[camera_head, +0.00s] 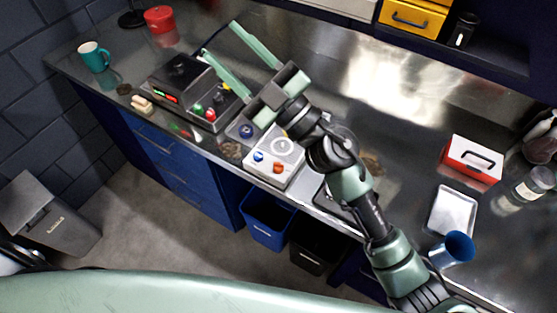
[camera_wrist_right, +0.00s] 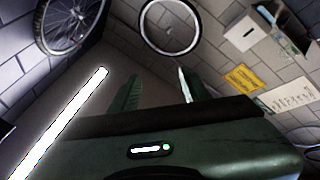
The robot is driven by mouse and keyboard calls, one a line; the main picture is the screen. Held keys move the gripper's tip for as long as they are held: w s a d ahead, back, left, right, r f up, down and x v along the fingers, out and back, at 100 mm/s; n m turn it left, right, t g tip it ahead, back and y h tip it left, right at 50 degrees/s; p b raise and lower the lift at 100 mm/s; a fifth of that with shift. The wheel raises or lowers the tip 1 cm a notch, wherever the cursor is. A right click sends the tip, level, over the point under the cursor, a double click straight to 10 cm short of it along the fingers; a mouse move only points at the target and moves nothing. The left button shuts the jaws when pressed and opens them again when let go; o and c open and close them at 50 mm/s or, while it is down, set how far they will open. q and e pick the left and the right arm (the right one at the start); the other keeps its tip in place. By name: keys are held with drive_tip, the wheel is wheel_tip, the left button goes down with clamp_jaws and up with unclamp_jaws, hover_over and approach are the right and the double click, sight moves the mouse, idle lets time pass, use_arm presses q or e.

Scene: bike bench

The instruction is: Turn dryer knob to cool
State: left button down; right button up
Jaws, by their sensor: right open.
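My right gripper (camera_head: 221,38) is open and empty, its two pale green fingers wide apart above the back left of the bench. Its fingers also show in the right wrist view (camera_wrist_right: 155,85), with nothing between them. Below the fingers stands a dark box (camera_head: 188,90) with a lit display and green and red controls. To its right, partly behind my wrist, is a pale control box (camera_head: 272,172) with a round dial (camera_head: 281,147), a blue control and orange-red ones. A blue knob (camera_head: 246,131) shows beside it. I cannot tell which is the dryer knob or its setting. My left gripper is out of view.
A teal mug (camera_head: 94,56), a red container (camera_head: 160,20) and a beige item (camera_head: 141,104) stand on the left of the metal bench. A red box (camera_head: 472,160), a silver tray (camera_head: 452,211) and a blue cup (camera_head: 455,248) are at right. Bare metal lies behind my arm.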

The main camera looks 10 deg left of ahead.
drive_tip(key=s+a+f+n+g, duration=0.2)
drive_tip(key=s+a+n+g, duration=0.3)
drive_tip(key=a+n+g, duration=0.3)
drive_tip(key=n+g+h, duration=0.2)
drive_tip(key=h, duration=2)
hover_over(279, 163)
wheel_tip(279, 163, down, 22)
drive_tip(key=shift+f, duration=0.1)
drive_tip(key=shift+f+p, duration=0.35)
drive_tip(key=shift+p, duration=0.05)
wheel_tip(279, 163, down, 6)
drive_tip(key=shift+p, duration=1.1)
drive_tip(key=shift+f, duration=0.4)
